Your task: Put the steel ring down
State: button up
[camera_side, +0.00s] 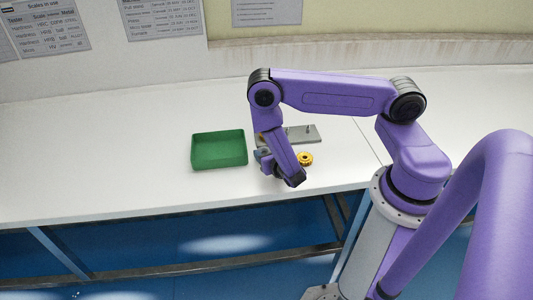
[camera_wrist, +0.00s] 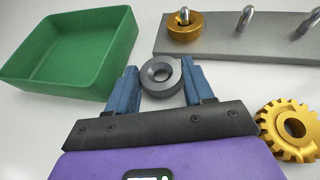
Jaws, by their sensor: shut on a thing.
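The steel ring (camera_wrist: 147,76) is a dark grey ring with a round hole, seen between the two blue fingers in the wrist view. My gripper (camera_wrist: 160,72) is shut on it, one finger against each side. In the side view my gripper (camera_side: 262,156) is low over the white table, just right of the green tray, and the arm hides most of it. I cannot make out the ring there, nor tell whether it touches the table.
A green open tray (camera_wrist: 122,50) is empty on the left. A grey plate (camera_wrist: 235,47) with upright metal pegs lies beyond the gripper; a brass ring (camera_wrist: 185,35) sits around its left peg. A yellow gear (camera_wrist: 275,125) lies on the right. The table's left side is clear.

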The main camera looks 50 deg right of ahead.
jog(key=shift+f, duration=0.1)
jog(key=o, duration=1.2)
